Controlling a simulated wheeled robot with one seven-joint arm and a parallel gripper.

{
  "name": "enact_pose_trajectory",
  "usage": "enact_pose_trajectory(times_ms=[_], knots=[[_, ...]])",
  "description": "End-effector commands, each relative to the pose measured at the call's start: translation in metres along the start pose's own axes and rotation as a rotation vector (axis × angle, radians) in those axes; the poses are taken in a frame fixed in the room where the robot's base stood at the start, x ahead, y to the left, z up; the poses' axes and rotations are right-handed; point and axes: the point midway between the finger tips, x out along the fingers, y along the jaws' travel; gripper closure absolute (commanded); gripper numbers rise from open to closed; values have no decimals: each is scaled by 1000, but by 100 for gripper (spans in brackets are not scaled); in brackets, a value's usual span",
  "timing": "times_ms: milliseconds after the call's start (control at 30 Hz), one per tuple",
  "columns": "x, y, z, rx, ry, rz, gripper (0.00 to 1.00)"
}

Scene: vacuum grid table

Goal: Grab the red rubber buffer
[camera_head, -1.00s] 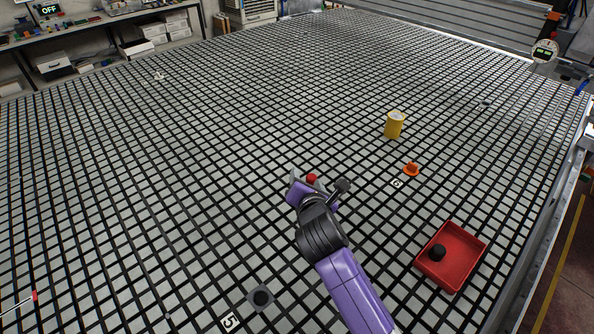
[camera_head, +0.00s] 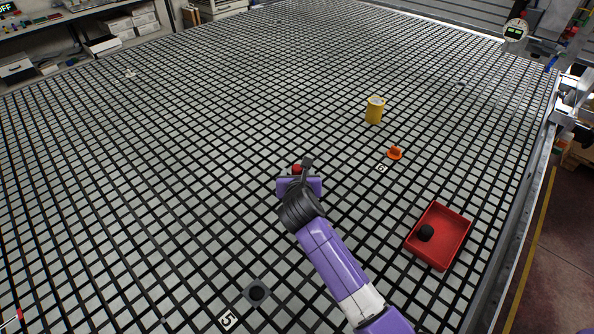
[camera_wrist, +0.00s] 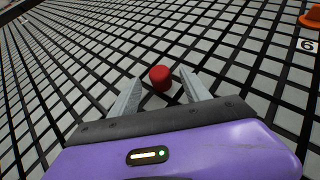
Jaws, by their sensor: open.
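The red rubber buffer (camera_wrist: 160,77) is a small red rounded cylinder on the grid table. In the wrist view it lies just ahead of my gripper (camera_wrist: 157,92), between the lines of its two grey fingers, near the right fingertip. The fingers are apart and I see no clear contact with the buffer. In the head view the buffer (camera_head: 297,169) shows just beyond my gripper (camera_head: 299,180), partly hidden by my wrist. The fingers are mostly hidden there.
A red tray (camera_head: 457,217) with a black round piece (camera_head: 425,232) inside stands at right. A yellow cylinder (camera_head: 375,110) and an orange piece (camera_head: 395,153) stand beyond my gripper to the right. A dark square piece (camera_head: 257,292) lies near the front. The grid around the buffer is clear.

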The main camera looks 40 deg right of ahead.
Motion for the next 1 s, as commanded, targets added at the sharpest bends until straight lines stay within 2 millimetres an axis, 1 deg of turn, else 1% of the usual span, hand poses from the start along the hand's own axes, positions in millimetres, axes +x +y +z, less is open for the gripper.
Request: enact_pose_trajectory(times_ms=[33, 133, 400, 467, 600, 700, 1000], knots=[[7, 0, 0, 0, 0, -1, 45], [15, 0, 0, 1, 0, -1, 45], [18, 0, 0, 2, 0, 0, 45], [18, 0, 0, 2, 0, 0, 55], [18, 0, 0, 1, 0, 0, 82], [18, 0, 0, 1, 0, 0, 100], [17, 0, 1, 2, -1, 1, 100]])
